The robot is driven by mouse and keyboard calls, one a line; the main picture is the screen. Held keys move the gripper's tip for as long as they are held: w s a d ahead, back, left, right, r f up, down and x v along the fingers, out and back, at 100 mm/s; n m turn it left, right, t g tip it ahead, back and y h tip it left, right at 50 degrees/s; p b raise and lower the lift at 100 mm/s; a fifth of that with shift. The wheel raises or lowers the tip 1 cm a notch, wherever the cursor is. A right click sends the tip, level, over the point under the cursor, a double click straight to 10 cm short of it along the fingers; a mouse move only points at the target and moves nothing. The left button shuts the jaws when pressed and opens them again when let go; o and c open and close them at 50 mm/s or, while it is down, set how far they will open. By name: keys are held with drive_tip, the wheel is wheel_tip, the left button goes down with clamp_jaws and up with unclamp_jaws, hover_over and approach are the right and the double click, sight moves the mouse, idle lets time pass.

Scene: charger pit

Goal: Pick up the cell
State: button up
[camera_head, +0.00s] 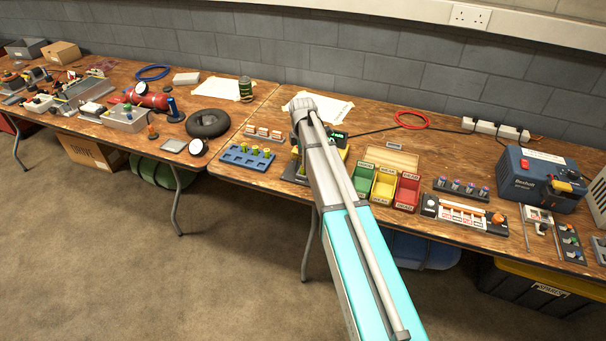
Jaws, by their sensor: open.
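A blue block (236,161) lies near the front edge of the table, left of my arm. Several cells with yellow-green tops (267,153) stand upright in it. A dark rack (459,193) right of the coloured bins holds several small upright pieces with purplish tops, perhaps cells too. A device with a green display (340,136) is partly hidden behind my arm. My arm rises from the bottom and bends over the table between the block and the bins. My gripper is hidden behind it, so I cannot see whether it touches anything.
Green (362,178), yellow (384,187) and red bins (407,191) stand right of my arm. A blue power unit (535,180) and a white power strip (495,128) are further right.

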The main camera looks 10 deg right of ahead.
sight(303, 167)
drive_tip(key=shift+f, duration=0.1)
idle(0.3)
drive_tip(key=shift+s+d+f+b, duration=0.1)
drive_tip(key=shift+f+b, duration=2.4)
drive_tip(key=shift+b, duration=0.1)
clamp_jaws()
